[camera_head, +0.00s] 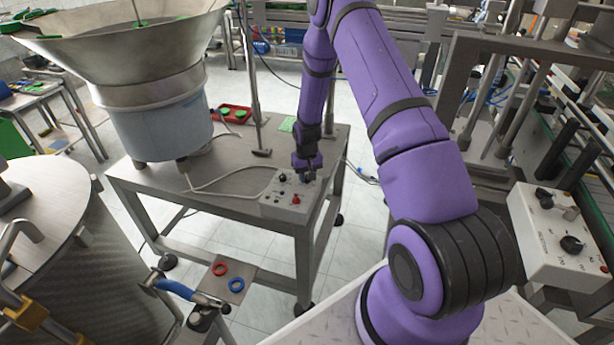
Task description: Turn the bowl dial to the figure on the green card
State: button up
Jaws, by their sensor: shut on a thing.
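The grey control box (270,208) sits on the near right part of the steel table. My gripper (307,177) points down over its far right part and is shut on a dial there. The gripper hides most of that dial, and its setting cannot be read. A black knob (283,178) to the left and a red button (296,199) nearer the front show on the box. The labels are too small to read. The green card (287,124) lies flat on the table behind my gripper; its figure is too small to read.
The large bowl feeder (165,125) stands on the left of the steel table (215,193). A cable runs from it to the box. A post stands behind, near a red tray (233,114). Another control box (560,235) is at the right.

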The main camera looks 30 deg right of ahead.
jog(key=shift+n, duration=1.7)
jog(key=o, duration=0.9)
jog(key=shift+o, duration=0.2)
notch_tip(320, 180, up, 11)
jog(key=shift+f, duration=0.1)
